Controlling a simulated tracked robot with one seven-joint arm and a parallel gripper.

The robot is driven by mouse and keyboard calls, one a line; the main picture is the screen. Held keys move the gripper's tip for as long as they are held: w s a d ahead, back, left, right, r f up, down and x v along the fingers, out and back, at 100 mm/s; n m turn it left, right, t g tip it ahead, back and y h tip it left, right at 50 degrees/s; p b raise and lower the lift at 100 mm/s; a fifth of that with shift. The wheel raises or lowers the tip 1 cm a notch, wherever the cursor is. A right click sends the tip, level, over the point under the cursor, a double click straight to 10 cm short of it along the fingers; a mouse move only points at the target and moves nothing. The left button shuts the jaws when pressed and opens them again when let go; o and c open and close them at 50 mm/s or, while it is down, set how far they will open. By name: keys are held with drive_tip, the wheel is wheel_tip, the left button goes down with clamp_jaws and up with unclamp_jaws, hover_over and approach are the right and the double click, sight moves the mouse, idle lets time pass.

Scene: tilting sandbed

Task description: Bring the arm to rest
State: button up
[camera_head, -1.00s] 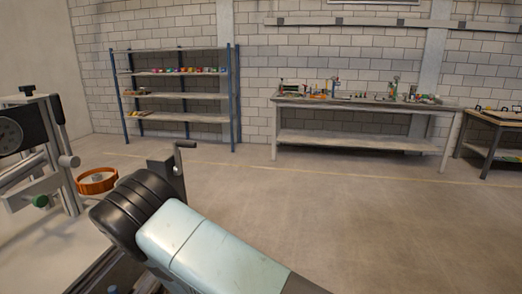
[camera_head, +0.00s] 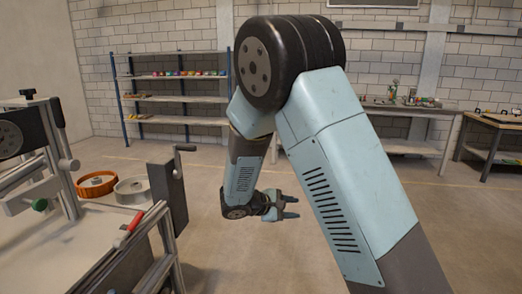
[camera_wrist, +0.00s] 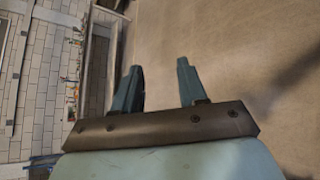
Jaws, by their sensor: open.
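My gripper (camera_head: 290,206) hangs low in the middle of the head view, at the end of my folded pale blue arm. Its fingers point right over open floor and touch nothing. In the wrist view my gripper (camera_wrist: 160,85) shows two separated fingers with nothing between them. My arm's large black joint stands high in the head view and covers part of the wall and workbench.
The sandbed rig (camera_head: 105,250) stands at the left, with an orange ring (camera_head: 97,185), a grey ring (camera_head: 132,188) and a red-handled lever (camera_head: 131,225). Shelves (camera_head: 170,97) and a workbench (camera_head: 410,107) line the back wall. The floor (camera_head: 440,215) at right is clear.

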drive_tip(key=s+d+r+m+g+y, duration=0.5)
drive_tip(key=s+d+r+m+y, duration=0.15)
drive_tip(key=s+d+r, duration=0.6)
drive_tip(key=s+r+m+t+y, duration=0.2)
drive_tip(key=s+r+m, duration=0.1)
drive_tip(key=s, duration=0.5)
drive_tip(key=s+d+r+m+t+y, duration=0.1)
drive_tip(key=s+r+m+t+y, duration=0.1)
drive_tip(key=s+r, duration=0.3)
drive_tip(key=shift+s+d+r+m+t+y, duration=0.25)
drive_tip(key=shift+s+m+y, duration=0.55)
drive_tip(key=shift+s, duration=1.05)
drive_tip(key=shift+a+f, duration=0.1)
